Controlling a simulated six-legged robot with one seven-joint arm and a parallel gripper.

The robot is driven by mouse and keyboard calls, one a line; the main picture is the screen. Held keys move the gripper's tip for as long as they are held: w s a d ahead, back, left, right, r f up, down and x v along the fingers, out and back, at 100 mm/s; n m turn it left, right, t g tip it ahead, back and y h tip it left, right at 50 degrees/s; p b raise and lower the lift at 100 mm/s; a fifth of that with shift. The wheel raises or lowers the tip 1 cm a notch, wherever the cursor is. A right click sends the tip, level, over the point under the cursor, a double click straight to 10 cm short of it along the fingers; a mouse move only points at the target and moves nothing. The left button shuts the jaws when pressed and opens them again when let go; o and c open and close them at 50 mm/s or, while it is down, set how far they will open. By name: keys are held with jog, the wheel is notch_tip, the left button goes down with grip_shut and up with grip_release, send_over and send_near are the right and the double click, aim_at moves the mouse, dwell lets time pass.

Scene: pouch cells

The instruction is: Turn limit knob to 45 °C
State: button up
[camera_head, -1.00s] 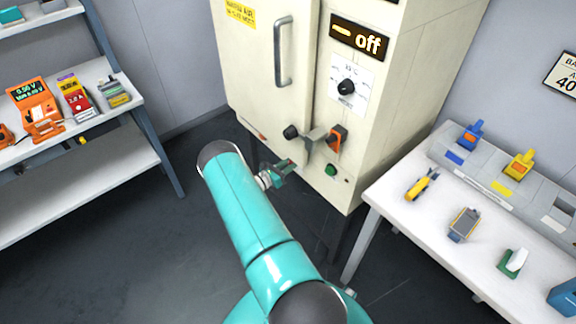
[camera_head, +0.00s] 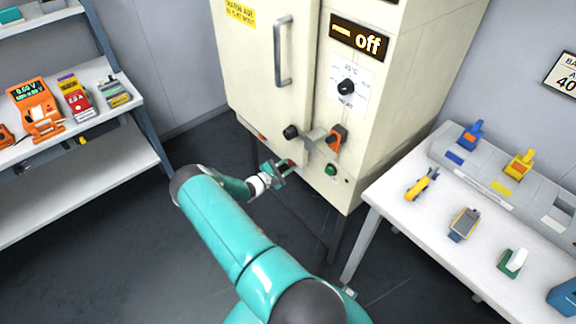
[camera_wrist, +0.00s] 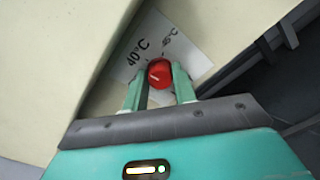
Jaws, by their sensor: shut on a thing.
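The limit knob (camera_wrist: 160,74) is a small round red knob with a white pointer line, on a white label plate (camera_wrist: 150,38) in the wrist view. The label reads 40 °C to the upper left and apparently 45 °C to the upper right. The pointer line slants to the upper left, towards the 40 °C side. My gripper (camera_wrist: 161,78) has its two green fingers on either side of the knob and is shut on it. In the head view, my gripper (camera_head: 283,169) is at the lower front edge of the cream oven cabinet (camera_head: 250,85), largely covering the knob there.
A white table (camera_head: 385,195) stands right and shelves (camera_head: 110,155) left. The floor between is clear.

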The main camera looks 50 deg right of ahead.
jog(key=m, duration=0.6)
jog(key=shift+m, duration=0.3)
jog(key=m, duration=0.6)
jog(key=shift+m, duration=0.4)
jog(key=o, duration=1)
jog(key=shift+a, duration=0.1)
jog(key=v, duration=1.3)
jog(key=shift+a, duration=0.3)
jog(key=shift+w+r, duration=0.1)
